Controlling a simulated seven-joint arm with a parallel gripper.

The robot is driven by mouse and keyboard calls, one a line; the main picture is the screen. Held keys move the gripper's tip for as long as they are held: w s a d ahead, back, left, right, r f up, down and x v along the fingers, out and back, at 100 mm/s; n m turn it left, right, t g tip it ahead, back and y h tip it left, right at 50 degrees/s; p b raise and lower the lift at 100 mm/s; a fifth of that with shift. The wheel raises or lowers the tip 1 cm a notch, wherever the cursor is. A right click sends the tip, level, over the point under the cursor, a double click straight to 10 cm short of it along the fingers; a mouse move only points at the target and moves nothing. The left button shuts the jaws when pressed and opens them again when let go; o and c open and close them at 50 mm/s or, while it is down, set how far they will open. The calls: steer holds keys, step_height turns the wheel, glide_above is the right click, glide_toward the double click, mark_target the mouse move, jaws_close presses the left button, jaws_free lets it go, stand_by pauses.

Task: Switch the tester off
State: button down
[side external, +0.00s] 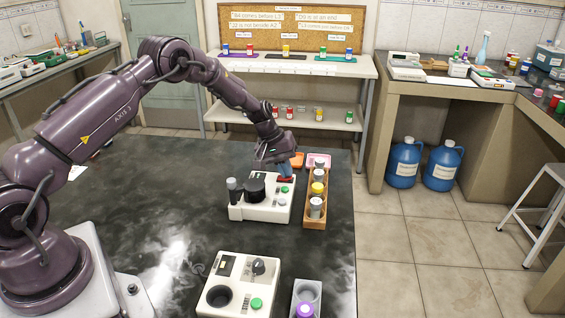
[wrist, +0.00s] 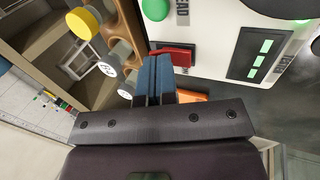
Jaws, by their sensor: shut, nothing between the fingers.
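A white tester-like device (side external: 262,211) stands on the dark bench, with a black round part, a green button and a grey upright part on top. In the wrist view its white top (wrist: 211,30) shows a green button (wrist: 155,9), a red switch (wrist: 180,52) and a dark display (wrist: 258,53) with lit green bars. My gripper (side external: 285,173) is over the device's far right corner. In the wrist view my gripper's blue fingers (wrist: 160,62) are shut and empty, with their tips beside the red switch. I cannot tell whether they touch it.
A wooden rack (side external: 325,205) of capped vials stands close to the device's right. Orange and pink trays (side external: 318,158) lie behind. A second white device (side external: 240,284) with a knob and a grey holder (side external: 309,292) stand at the front. The bench's left side is mostly clear.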

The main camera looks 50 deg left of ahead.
steer(key=shift+w+d+f+g+y, duration=0.15)
steer(key=shift+f+g+y, duration=0.2)
steer(key=shift+g+y, duration=0.05)
steer(key=shift+s+f, duration=0.1)
steer(key=shift+s, duration=0.1)
steer(key=shift+s+a, duration=0.65)
steer(key=shift+a, duration=0.2)
steer(key=v, duration=1.4)
